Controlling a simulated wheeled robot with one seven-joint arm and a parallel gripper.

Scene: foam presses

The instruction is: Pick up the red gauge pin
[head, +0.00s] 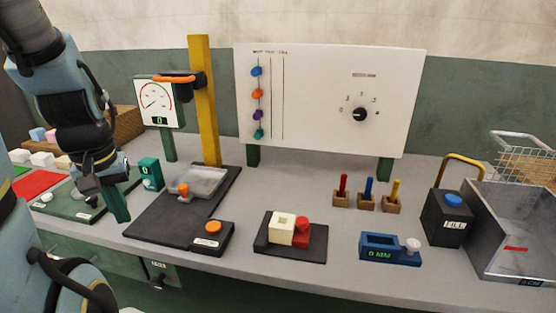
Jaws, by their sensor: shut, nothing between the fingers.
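The red gauge pin (343,182) stands upright in a small wooden block (341,200) on the bench, right of the middle. It is the leftmost of three pins in a row. Its lower end is hidden in the block. My gripper (120,215) is at the left of the view, pointing down over the bench by the dark green plate. It is shut and empty, far to the left of the red pin and apart from it.
A blue pin (367,186) and a yellow pin (394,190) stand in blocks just right of the red one. In front are a blue gauge block (379,250) and a black plate (318,252) with a cream block (281,228). A yellow post (204,110) stands between my gripper and the pins.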

